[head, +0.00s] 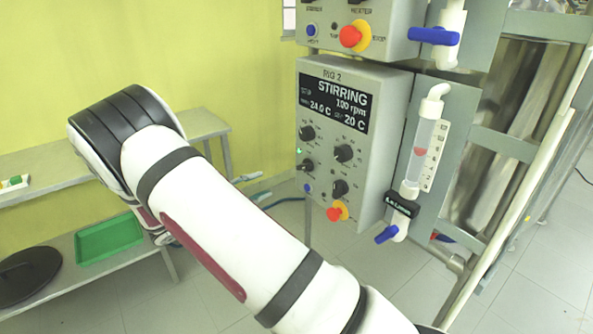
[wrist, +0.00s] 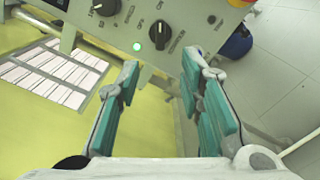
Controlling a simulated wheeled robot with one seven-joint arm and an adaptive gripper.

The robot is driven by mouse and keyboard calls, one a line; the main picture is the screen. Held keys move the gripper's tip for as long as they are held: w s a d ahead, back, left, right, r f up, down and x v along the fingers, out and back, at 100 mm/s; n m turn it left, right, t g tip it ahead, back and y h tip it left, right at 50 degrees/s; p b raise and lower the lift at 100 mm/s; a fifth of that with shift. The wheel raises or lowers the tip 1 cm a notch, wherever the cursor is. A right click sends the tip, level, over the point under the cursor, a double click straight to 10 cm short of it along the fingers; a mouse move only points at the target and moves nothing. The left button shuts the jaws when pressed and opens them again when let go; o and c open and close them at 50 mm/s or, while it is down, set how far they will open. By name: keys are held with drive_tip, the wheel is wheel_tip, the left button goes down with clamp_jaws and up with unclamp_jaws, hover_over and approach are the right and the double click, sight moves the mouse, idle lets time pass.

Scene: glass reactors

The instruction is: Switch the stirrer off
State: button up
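The grey RIG 2 control box (head: 350,205) is at centre right in the head view. Its display (head: 334,103) reads STIRRING, 100 rpm, 24.0 C and 20 C. A green lamp (head: 298,151) glows at the panel's left edge, with a black knob (head: 306,165) just below it. In the wrist view, the lit green lamp (wrist: 137,46) is beside a black knob (wrist: 158,57) with OFF and ON lettering. My gripper (wrist: 161,68) is open and empty, its teal-padded fingers pointing at this knob from a short distance. I cannot see contact. My arm hides most of the gripper in the head view.
Other black knobs (head: 343,153), a blue button (head: 307,188) and a red emergency button (head: 334,213) crowd the panel. Another control box (head: 330,14) is above. A glass tube with blue-handled valves (head: 422,150) stands right. A shelf with a green tray (head: 108,240) is left.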

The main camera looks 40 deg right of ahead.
sight(300, 168)
drive_tip(key=d, duration=1.3)
drive_tip(key=shift+w+d, duration=0.2)
drive_tip(key=shift+d, duration=0.05)
clamp_jaws()
